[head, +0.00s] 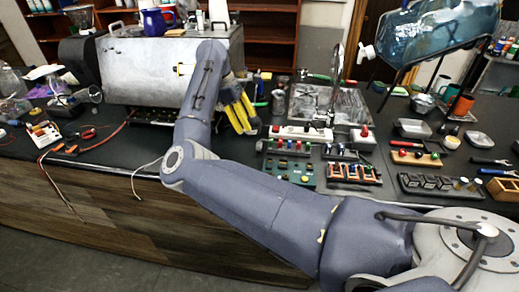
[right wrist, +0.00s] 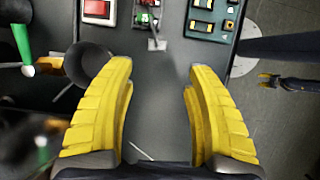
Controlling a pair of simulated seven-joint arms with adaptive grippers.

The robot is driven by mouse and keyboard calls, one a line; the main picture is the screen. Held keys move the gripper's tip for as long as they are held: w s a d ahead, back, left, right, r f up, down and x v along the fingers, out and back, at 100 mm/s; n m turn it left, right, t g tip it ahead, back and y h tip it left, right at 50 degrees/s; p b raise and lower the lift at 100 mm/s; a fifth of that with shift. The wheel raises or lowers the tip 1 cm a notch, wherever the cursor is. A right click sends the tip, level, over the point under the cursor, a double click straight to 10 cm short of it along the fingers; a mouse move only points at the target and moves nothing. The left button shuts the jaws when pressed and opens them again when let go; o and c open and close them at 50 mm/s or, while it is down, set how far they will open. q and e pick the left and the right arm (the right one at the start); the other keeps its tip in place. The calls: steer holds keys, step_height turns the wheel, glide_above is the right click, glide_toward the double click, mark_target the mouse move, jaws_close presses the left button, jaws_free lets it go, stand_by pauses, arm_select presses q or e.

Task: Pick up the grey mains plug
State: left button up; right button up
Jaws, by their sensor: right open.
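My right gripper (head: 240,108) is over the counter in front of the metal brewer (head: 145,68). In the right wrist view its two yellow fingers (right wrist: 160,105) are wide apart with nothing between them. I cannot make out the grey mains plug for certain. A small grey block with a pale stem (right wrist: 157,44) lies beyond the fingertips, but I cannot tell what it is. A pale cable (head: 136,180) hangs over the counter's front edge, one end hidden by my arm. A small yellow-tipped part (right wrist: 270,80), apparently my left gripper, shows at the right of the wrist view.
A dark round cup-like thing (right wrist: 90,66) stands close to the left finger. A white power strip with a red switch (head: 361,136), a teal board (head: 293,170) and several small boards crowd the counter on the right.

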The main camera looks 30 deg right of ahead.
mark_target(258, 143)
steer(key=x, duration=0.6)
steer(key=shift+s+d+f, duration=0.1)
steer(key=shift+d+f, duration=0.05)
steer(key=shift+f, duration=0.1)
steer(key=shift+x, duration=2.6)
steer(key=shift+w+d, duration=0.15)
steer(key=shift+w, duration=0.1)
jaws_close()
